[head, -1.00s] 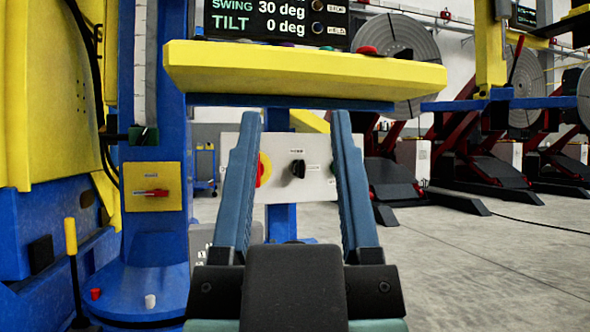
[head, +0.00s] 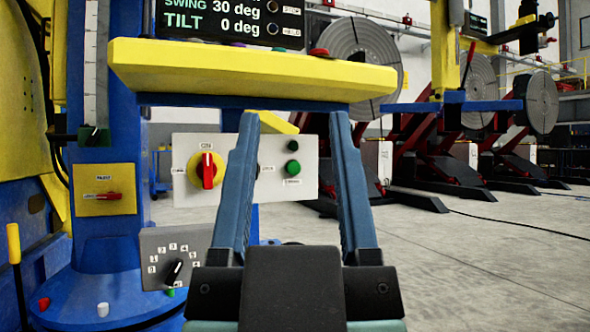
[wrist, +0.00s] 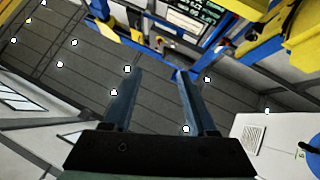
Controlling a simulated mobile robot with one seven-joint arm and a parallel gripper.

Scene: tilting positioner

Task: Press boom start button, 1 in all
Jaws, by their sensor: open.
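A white panel (head: 224,148) hangs under the yellow console. It carries a green button (head: 292,168), a darker round button (head: 293,146) just above it, and a red-and-yellow rotary switch (head: 208,170) at its left. The labels are too small to read, so I cannot tell which button is boom start. My gripper (head: 294,118) is open and empty. In the head view both panel buttons appear between its fingers, the panel lying behind them with no contact visible. My gripper also shows open in the wrist view (wrist: 158,78), where I cannot make out the buttons.
The yellow console ledge (head: 250,68) overhangs the panel, with a red button (head: 319,52) and a display (head: 230,18) above. A grey dial box (head: 160,248) sits low left, beside the blue column (head: 110,230).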

